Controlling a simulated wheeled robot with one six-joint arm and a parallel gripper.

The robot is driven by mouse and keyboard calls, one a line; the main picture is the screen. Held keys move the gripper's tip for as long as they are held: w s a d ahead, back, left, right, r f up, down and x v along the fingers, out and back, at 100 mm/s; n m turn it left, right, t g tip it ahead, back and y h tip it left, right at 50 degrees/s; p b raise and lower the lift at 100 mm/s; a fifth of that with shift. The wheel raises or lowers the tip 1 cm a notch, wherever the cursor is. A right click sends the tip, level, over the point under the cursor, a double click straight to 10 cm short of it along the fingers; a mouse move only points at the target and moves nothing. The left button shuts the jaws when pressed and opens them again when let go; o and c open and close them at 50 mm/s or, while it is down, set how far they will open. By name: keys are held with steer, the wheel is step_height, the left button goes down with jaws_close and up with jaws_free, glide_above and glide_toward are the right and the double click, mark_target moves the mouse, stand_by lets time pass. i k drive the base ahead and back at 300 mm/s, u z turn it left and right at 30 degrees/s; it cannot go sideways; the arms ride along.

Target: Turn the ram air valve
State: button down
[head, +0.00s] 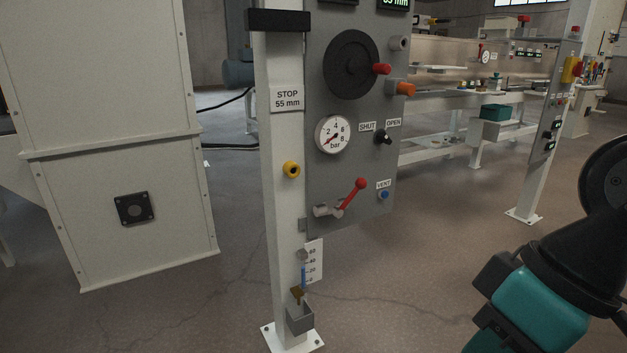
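A grey control panel (345,165) is fixed to a white post in the middle of the head view. Low on it, a red-handled lever (351,197) slants up to the right from a grey valve body (325,211). Higher, a small black knob (381,136) sits below the labels SHUT and OPEN. No label reading ram air shows, so I cannot tell from wording which is the ram air valve. Part of my teal and black arm shows at the lower right, apart from the panel. My gripper's fingertips do not show.
A round bar gauge (332,134), a black handwheel (351,65), an orange knob (400,88), a blue VENT button (385,194) and a yellow knob (291,170) surround these controls. A pale cabinet (110,200) stands left. Floor (420,270) between panel and arm is clear.

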mark_target(361, 183)
steer(key=u, duration=1.25)
steer(key=i, duration=0.95)
steer(key=z, duration=1.4)
